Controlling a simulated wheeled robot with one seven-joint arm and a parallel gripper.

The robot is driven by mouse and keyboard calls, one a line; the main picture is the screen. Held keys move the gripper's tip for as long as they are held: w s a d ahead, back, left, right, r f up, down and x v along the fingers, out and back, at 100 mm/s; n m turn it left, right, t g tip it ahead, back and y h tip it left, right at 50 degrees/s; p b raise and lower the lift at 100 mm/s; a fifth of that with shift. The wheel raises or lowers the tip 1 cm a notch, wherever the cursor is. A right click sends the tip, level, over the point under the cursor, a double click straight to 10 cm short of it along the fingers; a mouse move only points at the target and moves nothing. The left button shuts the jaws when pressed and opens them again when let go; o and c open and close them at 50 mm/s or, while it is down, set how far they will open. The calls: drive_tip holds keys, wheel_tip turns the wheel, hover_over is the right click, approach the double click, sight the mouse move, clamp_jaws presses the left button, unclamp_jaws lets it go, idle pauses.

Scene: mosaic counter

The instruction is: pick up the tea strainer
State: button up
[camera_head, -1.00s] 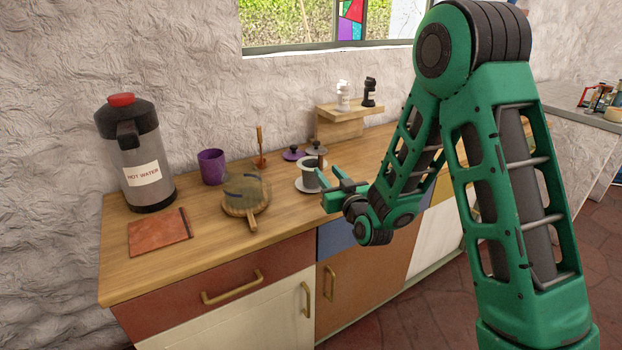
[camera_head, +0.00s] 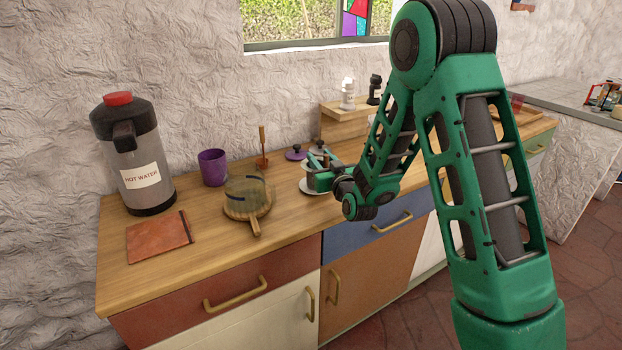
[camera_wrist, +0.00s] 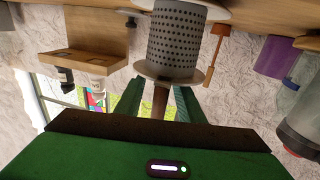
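The tea strainer (camera_wrist: 178,42) shows in the wrist view as a grey perforated cylinder with a wide rim and a brown handle. It stands on a white saucer (camera_head: 309,192), and in the head view it is mostly hidden by my gripper (camera_head: 318,165). In the wrist view, the two green fingers of my gripper (camera_wrist: 158,100) are spread apart, one on each side of the handle. I see a gap between the handle and each finger.
A round wooden board (camera_head: 235,207) with a glassy dome, a purple cup (camera_head: 212,167) and an upright wooden tool (camera_head: 262,150) stand to the left. A hot-water dispenser (camera_head: 138,155) and brown book (camera_head: 158,237) are farther left. A wooden shelf (camera_head: 343,130) stands behind.

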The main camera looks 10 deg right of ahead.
clamp_jaws()
